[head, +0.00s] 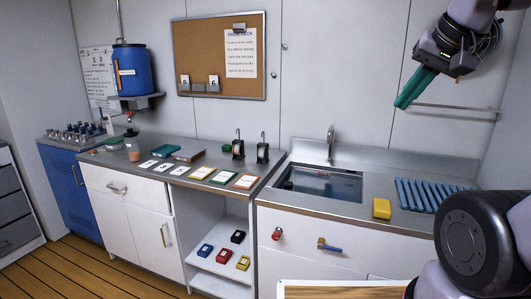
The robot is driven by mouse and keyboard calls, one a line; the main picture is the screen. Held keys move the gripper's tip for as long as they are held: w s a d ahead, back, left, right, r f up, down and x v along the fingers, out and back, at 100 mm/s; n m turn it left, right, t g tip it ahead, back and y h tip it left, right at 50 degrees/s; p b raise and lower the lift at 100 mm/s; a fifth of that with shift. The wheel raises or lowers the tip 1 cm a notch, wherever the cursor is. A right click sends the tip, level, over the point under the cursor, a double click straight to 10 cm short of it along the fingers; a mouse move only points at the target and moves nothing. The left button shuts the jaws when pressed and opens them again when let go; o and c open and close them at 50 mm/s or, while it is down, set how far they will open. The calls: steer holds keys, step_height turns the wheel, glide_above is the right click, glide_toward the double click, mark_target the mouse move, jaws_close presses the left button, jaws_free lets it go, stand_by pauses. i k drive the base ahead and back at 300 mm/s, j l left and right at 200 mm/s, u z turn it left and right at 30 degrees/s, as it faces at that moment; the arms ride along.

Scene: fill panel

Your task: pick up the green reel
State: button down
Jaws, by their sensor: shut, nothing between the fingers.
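A small dark upright item with a green part (263,152) stands on the counter just left of the sink; it looks like the green reel, though it is too small to be sure. A similar dark item with a red part (238,149) stands to its left. My gripper (403,103) is at the upper right, raised above the counter and well apart from these things. Its teal fingers are shut together and empty, pointing down and left.
The sink (318,183) with its tap (331,140) lies right of the upright items. A yellow block (381,208) and a blue ribbed rack (432,194) are farther right. Cards (201,173) line the counter front. A blue barrel (132,70) stands on a wall shelf.

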mark_target(263, 153)
steer(key=i+j, duration=0.1)
steer(key=j, duration=0.25)
steer(key=i+j, duration=0.15)
steer(key=j, duration=0.2)
steer(key=i+j+z, duration=0.1)
steer(key=j, duration=0.25)
steer(key=i+j, duration=0.15)
steer(key=j, duration=0.2)
steer(key=i+j, duration=0.15)
steer(key=j, duration=0.2)
steer(key=i+j, duration=0.2)
steer(key=i+j+z, duration=0.1)
steer(key=j, duration=0.35)
steer(key=i+j, duration=0.2)
steer(key=j, duration=0.15)
steer(key=i, duration=0.25)
